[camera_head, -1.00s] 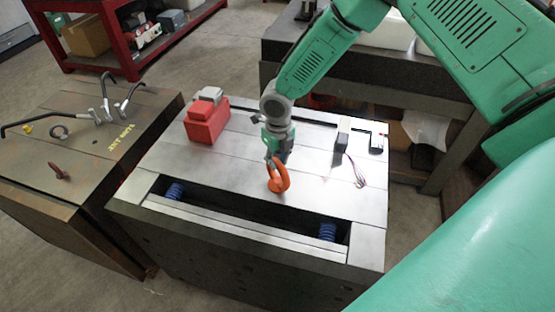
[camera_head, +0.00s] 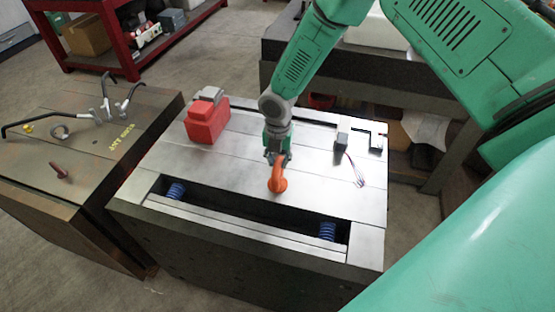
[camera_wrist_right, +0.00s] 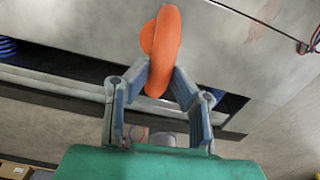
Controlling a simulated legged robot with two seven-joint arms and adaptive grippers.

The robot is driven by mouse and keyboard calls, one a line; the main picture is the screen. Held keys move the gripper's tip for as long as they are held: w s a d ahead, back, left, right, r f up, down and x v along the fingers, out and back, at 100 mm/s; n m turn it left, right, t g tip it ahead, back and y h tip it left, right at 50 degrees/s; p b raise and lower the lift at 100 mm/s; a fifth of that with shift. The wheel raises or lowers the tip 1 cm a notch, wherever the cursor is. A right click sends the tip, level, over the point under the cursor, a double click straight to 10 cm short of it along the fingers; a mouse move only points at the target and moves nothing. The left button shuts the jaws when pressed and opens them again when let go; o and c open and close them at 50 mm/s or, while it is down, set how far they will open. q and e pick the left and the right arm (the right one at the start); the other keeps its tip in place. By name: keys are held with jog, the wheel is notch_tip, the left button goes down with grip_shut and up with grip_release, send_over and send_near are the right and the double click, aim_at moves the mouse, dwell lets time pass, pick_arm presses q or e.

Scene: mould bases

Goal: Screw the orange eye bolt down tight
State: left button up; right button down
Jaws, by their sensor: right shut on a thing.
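The orange eye bolt (camera_head: 278,179) stands on the top of the grey steel mould base (camera_head: 225,172), near its middle. Its ring is seen nearly edge-on in the right wrist view (camera_wrist_right: 164,50). My right gripper (camera_head: 277,158) comes from behind it, with its fingers shut on the ring. In the right wrist view the two fingertips (camera_wrist_right: 160,80) press the ring from both sides. The bolt's shank and its seat are hidden. My left gripper is not in view.
A red box (camera_head: 206,121) stands at the block's back left. Small dark blocks with wires (camera_head: 341,140) lie at the back right. A slot with blue springs (camera_head: 327,231) runs along the front. Another block (camera_head: 60,140) with loose hardware stands to the left.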

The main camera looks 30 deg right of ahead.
jog(key=m, duration=0.4)
jog(key=shift+m, duration=0.4)
jog(key=c, duration=1.3)
grip_release()
jog(key=shift+s+f, duration=0.1)
jog(key=shift+r+p, duration=0.4)
jog(key=shift+r, duration=0.15)
notch_tip(320, 180, up, 3)
jog(key=shift+f+p, duration=0.1)
jog(key=shift+p, duration=0.25)
jog(key=shift+r, duration=0.6)
